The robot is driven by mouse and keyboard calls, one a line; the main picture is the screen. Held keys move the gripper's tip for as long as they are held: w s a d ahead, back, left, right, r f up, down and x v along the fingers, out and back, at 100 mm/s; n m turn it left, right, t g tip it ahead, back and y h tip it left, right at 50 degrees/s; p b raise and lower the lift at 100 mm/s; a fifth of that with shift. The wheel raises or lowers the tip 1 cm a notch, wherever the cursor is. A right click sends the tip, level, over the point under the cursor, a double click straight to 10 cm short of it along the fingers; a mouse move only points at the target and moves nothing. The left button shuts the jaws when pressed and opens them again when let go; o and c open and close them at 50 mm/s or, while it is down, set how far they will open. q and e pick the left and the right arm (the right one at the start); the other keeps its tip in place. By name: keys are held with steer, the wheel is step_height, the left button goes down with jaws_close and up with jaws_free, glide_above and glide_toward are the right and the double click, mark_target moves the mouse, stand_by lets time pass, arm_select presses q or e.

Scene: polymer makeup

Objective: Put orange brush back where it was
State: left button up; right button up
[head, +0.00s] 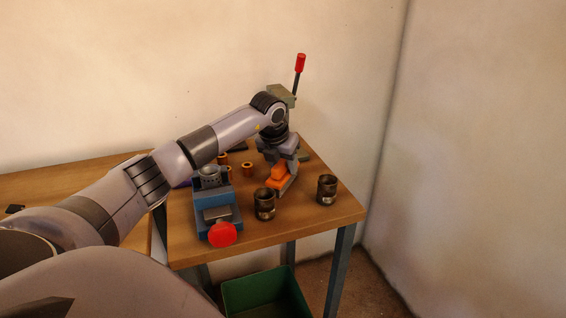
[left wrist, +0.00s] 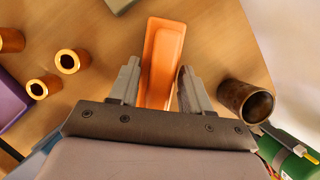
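The orange brush (head: 277,180) is on the wooden table, below the end of my left arm. In the left wrist view the orange brush (left wrist: 163,55) lies lengthwise between the fingers of my left gripper (left wrist: 158,85). The left finger is close beside the brush, and a narrow gap shows at the right finger. The same gripper (head: 284,178) points down at the table in the head view and covers part of the brush. My right gripper is not in view.
Two dark metal cups, one front (head: 264,205) and one right (head: 327,190), stand near the brush. A blue vise (head: 226,194) with a red knob is to the left. A red-handled lever press (head: 281,97) stands at the back. A green bin (head: 262,298) is below.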

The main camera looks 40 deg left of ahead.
arm_select(q)
steer(key=shift+o, duration=1.4)
steer(key=shift+r, duration=0.25)
steer(key=v, duration=1.2)
steer(key=shift+f, duration=0.1)
